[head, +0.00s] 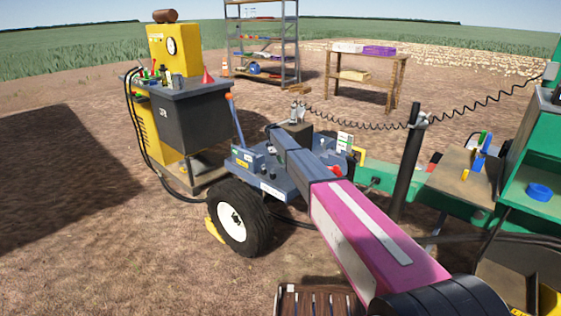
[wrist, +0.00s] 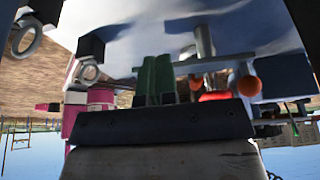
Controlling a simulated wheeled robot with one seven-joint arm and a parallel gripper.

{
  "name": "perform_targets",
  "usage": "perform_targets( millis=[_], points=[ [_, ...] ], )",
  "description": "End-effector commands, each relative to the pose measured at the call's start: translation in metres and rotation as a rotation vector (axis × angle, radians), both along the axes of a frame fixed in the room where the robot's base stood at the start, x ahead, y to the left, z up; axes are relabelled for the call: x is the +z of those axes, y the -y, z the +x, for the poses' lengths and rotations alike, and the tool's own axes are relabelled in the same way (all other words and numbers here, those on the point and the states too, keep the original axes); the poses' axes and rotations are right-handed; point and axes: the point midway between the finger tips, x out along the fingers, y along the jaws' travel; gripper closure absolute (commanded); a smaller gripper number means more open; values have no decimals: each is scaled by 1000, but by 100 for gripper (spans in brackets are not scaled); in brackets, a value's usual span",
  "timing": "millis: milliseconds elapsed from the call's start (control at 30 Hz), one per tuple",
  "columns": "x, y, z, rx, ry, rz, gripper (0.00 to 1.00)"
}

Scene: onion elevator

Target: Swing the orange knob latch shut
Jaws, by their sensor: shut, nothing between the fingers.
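In the wrist view my gripper (wrist: 155,62) shows as two green fingers side by side, shut with nothing between them. To their right, an orange round knob (wrist: 250,85) sits near a pale metal rod. A second, smaller orange knob (wrist: 195,82) is closer to the fingers. Both knobs appear apart from the fingers. I cannot tell which knob belongs to the latch, or how far the latch is swung. In the head view my arm reaches over the blue-grey wheeled machine (head: 262,182), and the latch cannot be made out there.
An orange-tipped lever (head: 229,97) rises at the machine's left. A dark cabinet (head: 187,118) with a yellow gauge box stands behind it. A black post (head: 407,165) and green machinery (head: 540,165) are on the right. A wooden table (head: 366,75) and shelf rack stand farther back.

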Motion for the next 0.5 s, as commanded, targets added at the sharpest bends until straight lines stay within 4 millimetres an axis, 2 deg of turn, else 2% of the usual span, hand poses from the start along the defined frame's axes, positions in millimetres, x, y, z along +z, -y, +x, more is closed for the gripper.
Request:
perform_targets(
  millis=[500],
  points=[
    [0, 2, -4, 129, 0, 0, 100]
  ],
)
